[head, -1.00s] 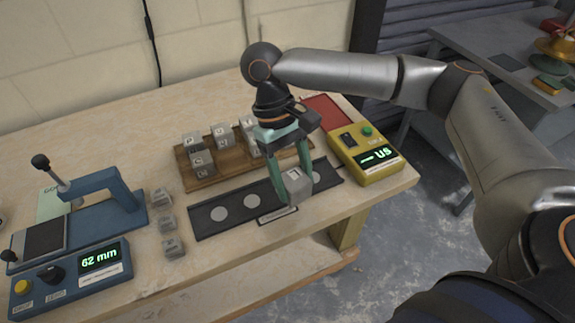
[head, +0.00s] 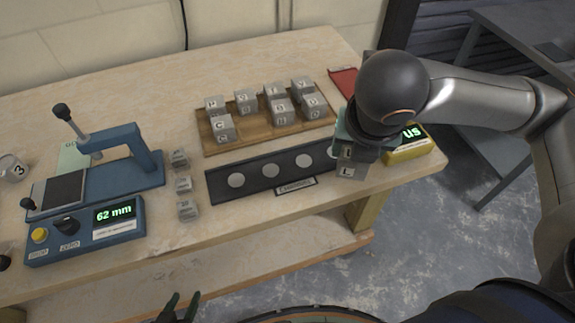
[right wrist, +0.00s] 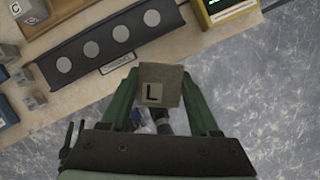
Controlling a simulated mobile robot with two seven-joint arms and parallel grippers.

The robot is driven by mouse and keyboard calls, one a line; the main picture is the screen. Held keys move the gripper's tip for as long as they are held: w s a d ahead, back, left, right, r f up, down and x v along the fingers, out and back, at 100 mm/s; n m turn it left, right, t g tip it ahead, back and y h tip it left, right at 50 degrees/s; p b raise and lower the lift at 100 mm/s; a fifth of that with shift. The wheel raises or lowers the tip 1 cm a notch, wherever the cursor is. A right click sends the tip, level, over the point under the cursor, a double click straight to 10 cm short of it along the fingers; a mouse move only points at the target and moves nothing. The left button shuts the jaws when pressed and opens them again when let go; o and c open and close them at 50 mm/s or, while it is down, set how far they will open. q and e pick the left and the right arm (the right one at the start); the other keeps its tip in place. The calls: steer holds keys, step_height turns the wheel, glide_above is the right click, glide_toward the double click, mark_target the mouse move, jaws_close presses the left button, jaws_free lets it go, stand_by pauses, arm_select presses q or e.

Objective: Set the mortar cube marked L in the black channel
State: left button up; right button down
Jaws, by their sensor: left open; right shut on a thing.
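The grey mortar cube marked L (head: 349,171) is held in my right gripper, whose fingers are mostly hidden behind my wrist in the head view. In the right wrist view, both green fingers of my right gripper (right wrist: 160,78) close on the cube (right wrist: 172,97), its L facing the camera. The black channel (head: 254,191) lies on the table with pale round discs along it and a label on its front. The cube appears near the channel's right end, apart from the discs; its height is unclear. My left gripper (head: 178,307) is open and empty at the bottom edge.
A wooden tray (head: 237,146) with several lettered cubes stands behind the channel. Several small grey blocks (head: 183,184) lie left of it. A blue gauge (head: 84,233) reads 62 mm. A yellow box (head: 408,152) stands at the right, partly hidden by my arm. A red tray (head: 342,80) is behind.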

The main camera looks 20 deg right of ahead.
steer(key=n, duration=0.1)
steer(key=n+y, duration=0.1)
steer(key=n, duration=0.1)
steer(key=r+n+y, duration=0.1)
steer(key=n, duration=0.1)
steer(key=shift+s+d+t, duration=0.25)
steer(key=shift+s+t, duration=0.05)
steer(key=shift+n, duration=0.5)
steer(key=shift+w+a+b, duration=0.15)
steer(key=shift+w+b, duration=0.1)
steer(key=shift+b, duration=0.05)
steer(key=w+a+f, duration=0.1)
steer(key=w+f, duration=0.2)
steer(key=w, duration=0.1)
steer(key=w+a+f+b, duration=0.1)
steer(key=w+a+f, duration=0.1)
steer(key=w+f, duration=0.1)
steer(key=w+a+f, duration=0.1)
steer(key=w+f, duration=0.1)
steer(key=w, duration=0.2)
steer(key=shift+w+a+f, duration=0.3)
steer(key=shift+a+f, duration=0.05)
steer(key=shift+f, duration=0.05)
steer(key=f, duration=0.2)
steer(key=f+b, duration=0.1)
steer(key=f, duration=0.1)
steer(key=shift+w+a, duration=0.15)
steer(key=shift+w, duration=0.2)
